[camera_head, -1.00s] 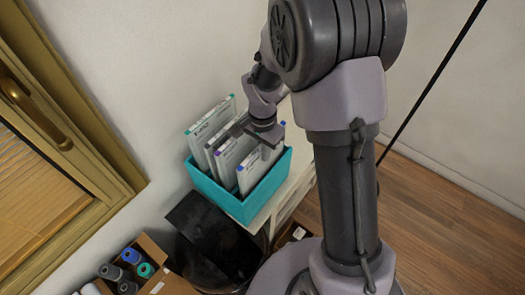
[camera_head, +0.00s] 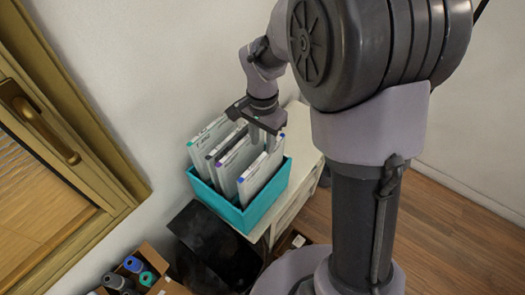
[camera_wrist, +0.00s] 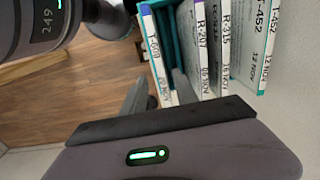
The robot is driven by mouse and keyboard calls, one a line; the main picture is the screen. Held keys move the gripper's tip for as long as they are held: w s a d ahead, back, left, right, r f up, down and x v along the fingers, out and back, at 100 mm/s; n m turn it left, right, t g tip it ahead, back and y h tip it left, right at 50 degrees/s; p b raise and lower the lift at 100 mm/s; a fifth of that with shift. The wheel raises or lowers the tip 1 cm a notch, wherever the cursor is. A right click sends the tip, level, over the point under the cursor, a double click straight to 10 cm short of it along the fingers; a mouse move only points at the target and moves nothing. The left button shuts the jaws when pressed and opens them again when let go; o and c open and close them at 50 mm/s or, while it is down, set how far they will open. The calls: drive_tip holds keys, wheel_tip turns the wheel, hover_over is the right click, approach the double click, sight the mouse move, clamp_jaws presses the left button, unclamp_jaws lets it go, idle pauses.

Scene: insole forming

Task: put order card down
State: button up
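The order card nearest my gripper, a thin white card (camera_head: 258,178) with a blue corner mark, stands upright, slightly tilted, at the front right of a teal box (camera_head: 264,208). In the wrist view this card (camera_wrist: 155,62) reads about T-600. My gripper (camera_head: 262,136) is just above the box, pointing down. In the wrist view its two fingers (camera_wrist: 160,92) are spread, one on each side of that card's edge, with a gap visible. Other cards stand behind it, including R-207 (camera_wrist: 201,45) and R-315 (camera_wrist: 225,45).
The box sits on a white cabinet (camera_head: 302,183) by the wall. A black bin-like object (camera_head: 215,250) and a cardboard box (camera_head: 172,286) with several rolls or bottles are below left. A wooden-framed window or door (camera_head: 90,190) is at left. Wood floor is open at right.

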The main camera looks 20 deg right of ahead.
drive_tip(key=s+a+r+n+t, duration=0.1)
drive_tip(key=s+r, duration=0.2)
drive_tip(key=r, duration=0.2)
drive_tip(key=s+r+n+t, duration=0.1)
drive_tip(key=s+r, duration=0.2)
drive_tip(key=r, duration=0.3)
drive_tip(key=s+a+r+n+t+y, duration=0.1)
drive_tip(key=s+r+n+t, duration=0.1)
drive_tip(key=s, duration=0.4)
drive_tip(key=s+a+r+n+t+y, duration=0.1)
drive_tip(key=s+a+r+n, duration=0.1)
drive_tip(key=s, duration=0.5)
drive_tip(key=shift+r+t, duration=0.3)
drive_tip(key=shift+t, duration=0.1)
